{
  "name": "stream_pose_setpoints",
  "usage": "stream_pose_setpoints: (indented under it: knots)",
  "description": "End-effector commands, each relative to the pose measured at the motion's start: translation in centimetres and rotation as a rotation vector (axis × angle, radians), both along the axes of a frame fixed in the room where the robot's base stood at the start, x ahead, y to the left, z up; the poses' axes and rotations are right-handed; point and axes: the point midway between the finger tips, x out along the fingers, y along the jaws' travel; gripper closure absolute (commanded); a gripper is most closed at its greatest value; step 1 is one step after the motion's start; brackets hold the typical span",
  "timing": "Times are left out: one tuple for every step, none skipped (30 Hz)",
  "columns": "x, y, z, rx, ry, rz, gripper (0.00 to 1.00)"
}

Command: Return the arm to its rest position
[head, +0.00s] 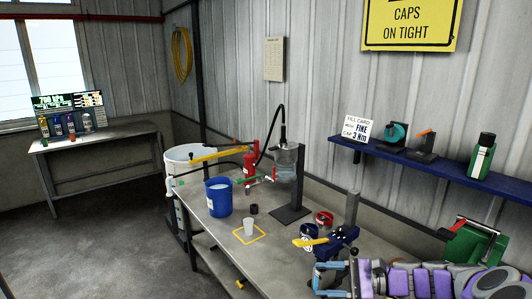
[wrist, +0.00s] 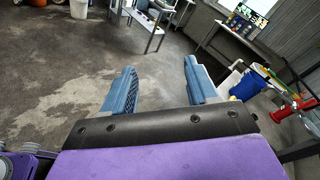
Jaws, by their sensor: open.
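My arm, with purple links, reaches in from the lower right of the head view. My gripper (head: 328,282) is at the bottom of that view, over the near right part of the bench (head: 222,238). In the wrist view my gripper (wrist: 162,88) shows two blue fingers spread wide apart, with nothing between them. The arm hides the near right part of the bench.
A blue and yellow tool (head: 328,239) is close behind my gripper. A blue shelf (head: 440,168) is on the wall. Floor at left is clear.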

Motion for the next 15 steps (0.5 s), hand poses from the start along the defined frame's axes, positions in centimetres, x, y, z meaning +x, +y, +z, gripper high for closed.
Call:
stream_pose_setpoints:
  knots:
    - [-1.4,2.2,1.2,-0.041,-0.032,0.066,0.42]
    - [-2.3,3.3,1.8,-0.065,-0.047,0.102,0.42]
    - [-3.5,4.6,2.2,-0.101,-0.067,0.149,0.42]
    - [-4.4,5.5,2.6,-0.126,-0.085,0.182,0.42]
    - [-5.3,6.3,2.9,-0.156,-0.102,0.215,0.42]
    - [-6.6,7.4,3.2,-0.192,-0.121,0.258,0.42]
    - [-7.6,8.1,3.4,-0.22,-0.136,0.292,0.42]
    - [-8.6,8.8,3.6,-0.25,-0.153,0.324,0.42]
    - [-9.9,9.5,3.7,-0.291,-0.174,0.364,0.42]
    - [-10.9,10.0,3.8,-0.321,-0.189,0.394,0.42]
    - [-12.0,10.5,3.8,-0.353,-0.206,0.426,0.42]
    - [-13.4,11.1,3.7,-0.392,-0.224,0.466,0.42]
    - [-14.4,11.4,3.7,-0.424,-0.238,0.496,0.42]
    - [-15.4,11.6,3.7,-0.457,-0.255,0.524,0.42]
    - [-16.7,11.8,3.5,-0.499,-0.274,0.561,0.42]
